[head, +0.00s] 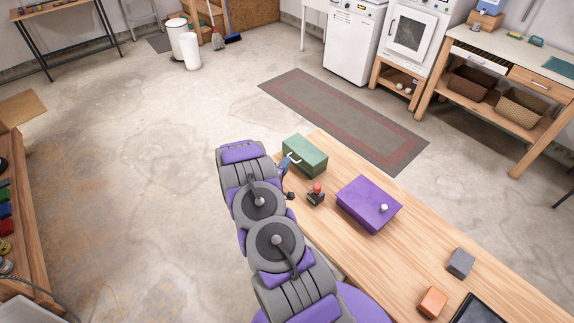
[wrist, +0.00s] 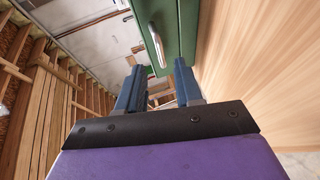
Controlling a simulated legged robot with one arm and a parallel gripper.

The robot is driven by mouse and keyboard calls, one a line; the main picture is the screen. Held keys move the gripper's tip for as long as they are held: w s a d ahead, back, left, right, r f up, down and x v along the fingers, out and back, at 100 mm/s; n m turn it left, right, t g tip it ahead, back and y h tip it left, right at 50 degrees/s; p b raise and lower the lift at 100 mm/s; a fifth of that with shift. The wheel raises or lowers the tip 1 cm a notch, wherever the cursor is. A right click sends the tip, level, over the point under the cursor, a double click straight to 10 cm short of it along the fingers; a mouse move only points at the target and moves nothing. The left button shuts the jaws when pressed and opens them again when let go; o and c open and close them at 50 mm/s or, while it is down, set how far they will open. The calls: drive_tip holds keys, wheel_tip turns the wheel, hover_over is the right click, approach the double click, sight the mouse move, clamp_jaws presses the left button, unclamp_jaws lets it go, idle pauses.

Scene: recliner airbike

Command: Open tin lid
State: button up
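A green tin (head: 308,154) stands at the far left end of the wooden table, with its lid closed. A pale metal handle (head: 294,158) is on its left-facing side. The green tin (wrist: 178,25) and its handle (wrist: 157,46) also fill the upper middle of the wrist view. My gripper (head: 287,168) is beside the handle side of the tin. In the wrist view my gripper (wrist: 160,72) has two blue fingers apart, with nothing seen between them. The handle lies just ahead of the gap; I cannot tell whether a fingertip touches the tin.
A purple box (head: 366,204) with a white knob and a small red-topped joystick (head: 316,195) stand near the tin. A grey block (head: 460,262), an orange block (head: 432,301) and a dark tray (head: 478,312) are nearer on the table (head: 400,260). Floor left of the table is clear.

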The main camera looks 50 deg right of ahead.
sight(296, 158)
drive_tip(key=x, duration=0.2)
drive_tip(key=s+x, duration=0.1)
drive_tip(key=x, duration=0.1)
drive_tip(key=shift+w+d+f, duration=0.1)
drive_tip(key=shift+d+f, duration=0.15)
drive_tip(key=shift+f, duration=0.05)
drive_tip(key=shift+d, duration=0.35)
drive_tip(key=shift+w+a, duration=0.2)
drive_tip(key=shift+a, duration=0.35)
drive_tip(key=shift+a+r, duration=0.1)
drive_tip(key=shift+c, duration=0.2)
drive_tip(key=shift+s+r, duration=0.1)
drive_tip(key=shift+c, duration=0.7)
drive_tip(key=shift+d, duration=0.35)
drive_tip(key=c, duration=0.4)
clamp_jaws()
drive_tip(key=shift+a+f, duration=0.15)
drive_tip(key=shift+f, duration=0.25)
